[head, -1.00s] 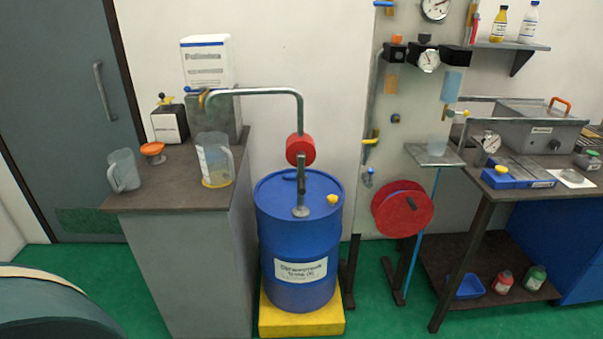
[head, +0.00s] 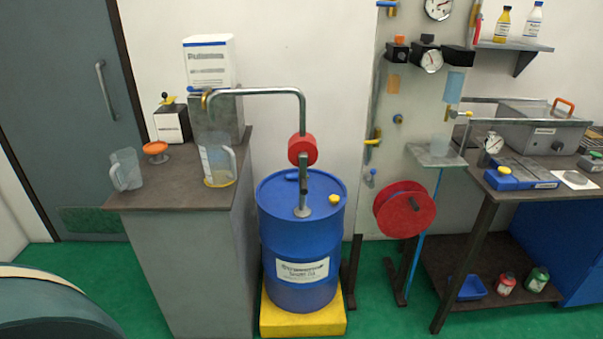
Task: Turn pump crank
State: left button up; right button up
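A red round pump body (head: 302,149) sits on a grey post (head: 303,190) rising from the lid of a blue drum (head: 300,240). A short dark crank arm (head: 303,172) hangs below the pump body, with a dark handle (head: 292,177) sticking out to the left near its lower end. A metal pipe (head: 262,91) runs from the pump to the left and ends over a clear measuring jug (head: 217,165) on the counter. Neither of my grippers shows in the head view.
The drum stands on a yellow base (head: 302,318) beside the grey counter (head: 195,260). A red hose reel (head: 405,209) and a workbench (head: 490,195) stand to the right. Green floor (head: 385,315) is open in front. A second jug (head: 126,170) stands at the counter's left.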

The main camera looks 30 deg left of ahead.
aim_at(303, 156)
jog(key=l+u, duration=0.15)
jog(key=u, duration=0.35)
jog(key=i+l+u, duration=0.1)
jog(key=l+u, duration=0.15)
jog(key=u, duration=0.25)
